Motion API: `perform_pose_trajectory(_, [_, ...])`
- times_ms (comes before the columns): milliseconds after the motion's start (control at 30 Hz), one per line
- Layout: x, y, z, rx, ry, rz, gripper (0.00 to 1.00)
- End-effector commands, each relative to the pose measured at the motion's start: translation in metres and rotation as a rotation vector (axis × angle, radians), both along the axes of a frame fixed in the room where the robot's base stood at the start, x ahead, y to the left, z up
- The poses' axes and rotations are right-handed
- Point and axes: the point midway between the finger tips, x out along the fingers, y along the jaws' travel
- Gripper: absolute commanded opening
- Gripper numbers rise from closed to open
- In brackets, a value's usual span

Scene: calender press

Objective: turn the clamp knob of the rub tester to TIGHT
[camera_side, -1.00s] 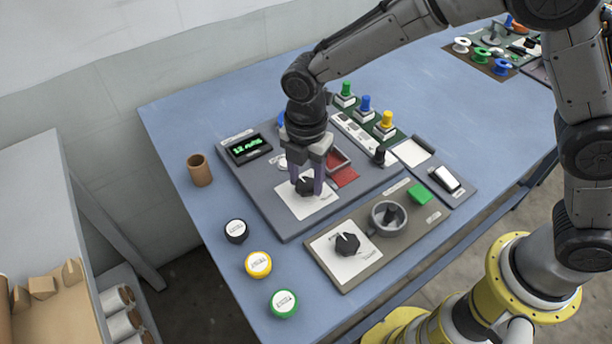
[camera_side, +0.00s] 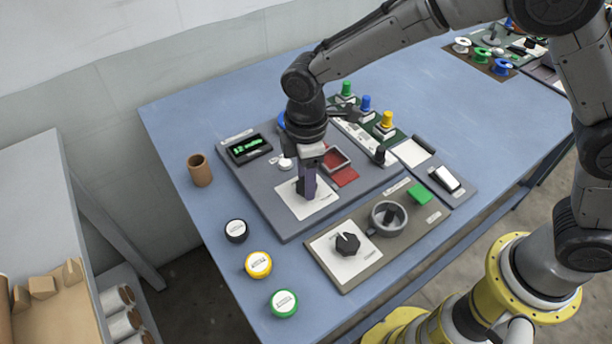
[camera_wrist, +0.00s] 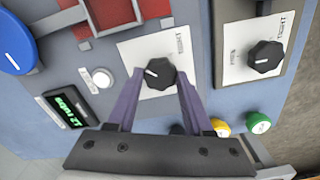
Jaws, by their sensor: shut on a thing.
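My gripper (camera_side: 309,188) points down over the larger grey panel (camera_side: 282,222). It is shut on a dark knob (camera_wrist: 159,75) on that panel's white plate, one purple finger on each side in the wrist view. In the side view the fingers partly hide this knob. The knob's white pointer mark shows; the plate's lettering is too small to read. A second black knob (camera_side: 347,244) stands free on the smaller brown-grey panel (camera_side: 374,262), nearer the camera. In the wrist view this knob (camera_wrist: 265,57) has a plate with lettering that looks like TIGHT.
The larger panel carries a green-lit display (camera_side: 249,148), a white button (camera_side: 286,163) and a red tray (camera_side: 337,160). A round grey cup (camera_side: 388,218) stands beside the second knob. Black, yellow (camera_side: 258,264) and green lidded jars line the table's left edge.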

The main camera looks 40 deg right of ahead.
Motion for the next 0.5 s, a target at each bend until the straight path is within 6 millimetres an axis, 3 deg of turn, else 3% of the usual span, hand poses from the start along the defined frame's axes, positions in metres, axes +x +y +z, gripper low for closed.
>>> perform_pose_trajectory(500, [0.0008, 0.0002, 0.002, 0.001, -0.002, -0.491, 0.0])
